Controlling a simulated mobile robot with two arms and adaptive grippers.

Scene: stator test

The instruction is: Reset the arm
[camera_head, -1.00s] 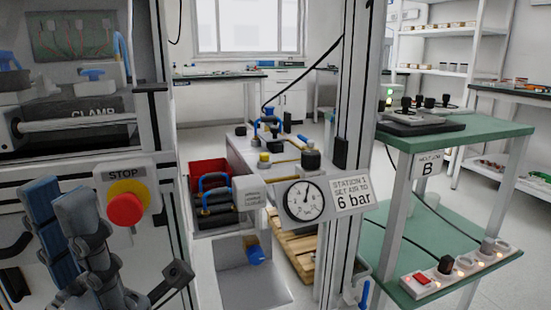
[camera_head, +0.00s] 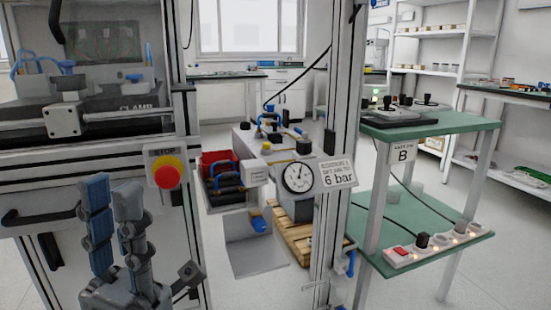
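My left gripper (camera_head: 112,208) is at the lower left of the head view, with its two blue-grey fingers pointing up. The fingers are apart with a narrow gap, and nothing shows between them. It is in front of the machine's lower panel, to the left of and below the red stop button (camera_head: 167,176) on its yellow plate, and looks apart from it. My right gripper is not in the view.
The clamp machine (camera_head: 130,108) stands behind and above the gripper. A round gauge (camera_head: 299,177) and a "6 bar" sign (camera_head: 338,173) are mounted on the frame post. A green-topped table (camera_head: 440,124) stands at right with a power strip (camera_head: 440,246) on its lower shelf. Floor is open behind.

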